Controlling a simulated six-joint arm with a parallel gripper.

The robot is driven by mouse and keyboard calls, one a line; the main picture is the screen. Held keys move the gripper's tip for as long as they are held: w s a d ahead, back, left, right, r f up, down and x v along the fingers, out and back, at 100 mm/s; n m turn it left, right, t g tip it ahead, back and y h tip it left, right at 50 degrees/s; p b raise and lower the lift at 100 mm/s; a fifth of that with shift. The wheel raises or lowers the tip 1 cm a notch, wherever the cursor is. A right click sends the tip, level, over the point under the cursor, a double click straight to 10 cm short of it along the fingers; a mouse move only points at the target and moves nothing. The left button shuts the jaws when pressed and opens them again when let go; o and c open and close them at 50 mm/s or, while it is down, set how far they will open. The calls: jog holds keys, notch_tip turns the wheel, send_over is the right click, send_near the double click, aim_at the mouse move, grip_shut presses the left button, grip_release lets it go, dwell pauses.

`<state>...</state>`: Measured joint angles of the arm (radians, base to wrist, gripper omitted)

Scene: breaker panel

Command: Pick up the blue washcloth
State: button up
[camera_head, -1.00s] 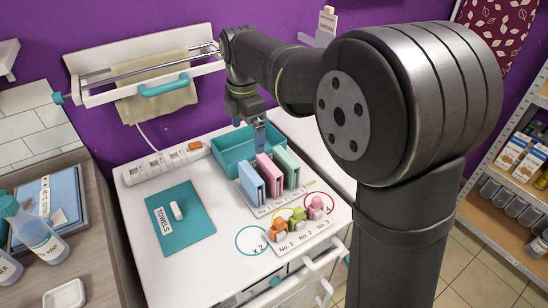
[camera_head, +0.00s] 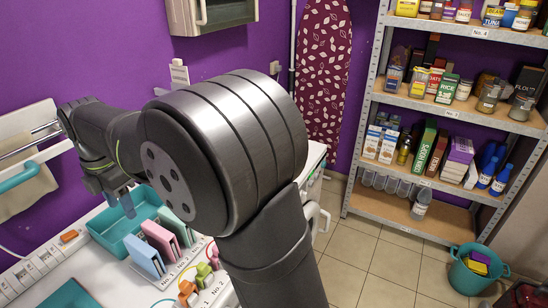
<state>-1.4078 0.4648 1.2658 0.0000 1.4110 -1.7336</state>
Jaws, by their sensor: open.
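I cannot make out a blue washcloth in the current head view. My gripper (camera_head: 124,204) is small at the left, pointing down over the teal bin (camera_head: 112,240) on the white counter. Its jaws are open and I see nothing held between them. My large arm links cover much of the left and middle of the view. A teal bucket (camera_head: 470,282) on the floor at the lower right holds yellow and purple items, which I cannot identify.
Blue, pink and green upright blocks (camera_head: 160,240) stand beside the teal bin. A beige towel (camera_head: 25,190) hangs on the wall rack at the left. A metal shelf unit (camera_head: 462,120) with groceries stands at the right. The tiled floor (camera_head: 370,255) before it is clear.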

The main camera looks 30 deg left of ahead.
dwell(0.3)
jog(key=m, duration=1.8)
send_near(139, 245)
jog(key=f, duration=0.7)
jog(key=shift+w+d, duration=0.25)
jog(key=shift+d, duration=0.05)
jog(key=shift+s+a+f, duration=0.1)
jog(key=shift+a+f, duration=0.05)
jog(key=shift+f, duration=1.2)
jog(key=shift+s+a+f, duration=0.1)
jog(key=shift+a+f, duration=0.05)
jog(key=shift+f, duration=1.2)
jog(key=c, duration=1.1)
jog(key=shift+o, duration=0.2)
notch_tip(139, 245, up, 10)
